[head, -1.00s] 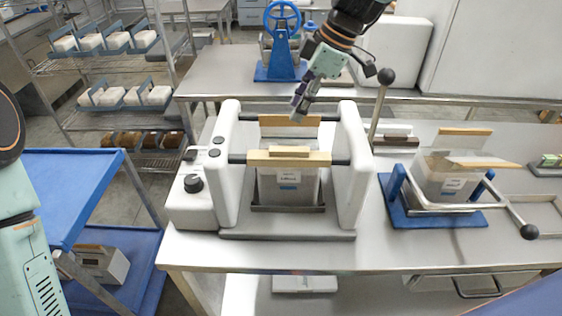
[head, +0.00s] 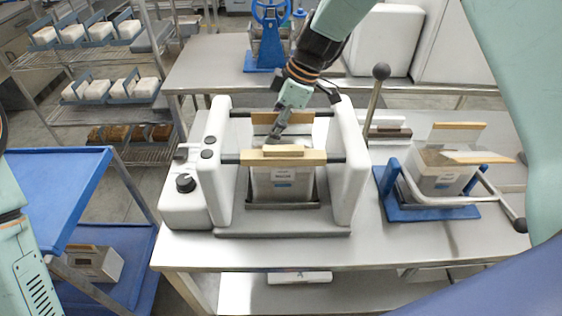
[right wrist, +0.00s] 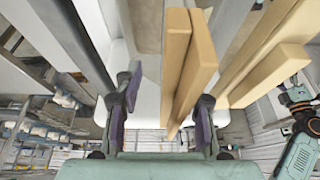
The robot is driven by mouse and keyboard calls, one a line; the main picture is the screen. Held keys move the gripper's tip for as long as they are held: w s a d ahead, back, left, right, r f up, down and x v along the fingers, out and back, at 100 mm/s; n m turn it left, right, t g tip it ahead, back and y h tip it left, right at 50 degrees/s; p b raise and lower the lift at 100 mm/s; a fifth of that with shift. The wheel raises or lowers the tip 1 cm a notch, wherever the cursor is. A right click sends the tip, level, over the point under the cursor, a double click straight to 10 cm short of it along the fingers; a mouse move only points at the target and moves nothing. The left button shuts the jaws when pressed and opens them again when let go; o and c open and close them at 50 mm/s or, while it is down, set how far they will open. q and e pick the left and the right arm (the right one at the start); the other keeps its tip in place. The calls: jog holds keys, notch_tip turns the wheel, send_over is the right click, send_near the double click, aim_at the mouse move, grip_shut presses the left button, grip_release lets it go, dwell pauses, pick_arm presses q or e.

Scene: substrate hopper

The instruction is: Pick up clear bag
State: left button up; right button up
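The clear bag (head: 283,185) with a white and blue label stands upright in the white machine (head: 219,165), below a front wooden bar (head: 305,158). A second wooden bar (head: 290,118) lies behind it. The bag's top is hidden by the front bar. My right gripper (head: 275,138) points down between the two bars, above and behind the bag's front. In the right wrist view its two dark fingers (right wrist: 162,120) are apart, with wooden bars (right wrist: 190,75) close to the right-hand finger; contact cannot be told. My left gripper is out of view.
A second bag (head: 440,180) sits in a blue stand with a metal frame (head: 405,214) to the right. A lever with a black knob (head: 381,71) rises beside the machine. A blue cart (head: 60,190) and a shelf rack (head: 110,60) are on the left.

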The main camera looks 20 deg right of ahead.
jog(key=shift+s+r, duration=0.45)
jog(key=shift+s, duration=0.35)
jog(key=shift+w+d+f, duration=0.15)
jog(key=shift+w+f, duration=0.05)
jog(key=shift+w+f+b, duration=0.3)
jog(key=shift+w+f, duration=0.05)
jog(key=shift+w, duration=0.15)
jog(key=shift+s+a+r, duration=0.15)
jog(key=shift+s+a, duration=0.05)
jog(key=c, duration=0.3)
jog(key=shift+s+d+r, duration=0.1)
jog(key=shift+s+r, duration=0.15)
jog(key=shift+s, duration=0.15)
jog(key=shift+c, duration=2.3)
jog(key=shift+w+f, duration=0.25)
grip_shut()
jog(key=shift+s, duration=0.1)
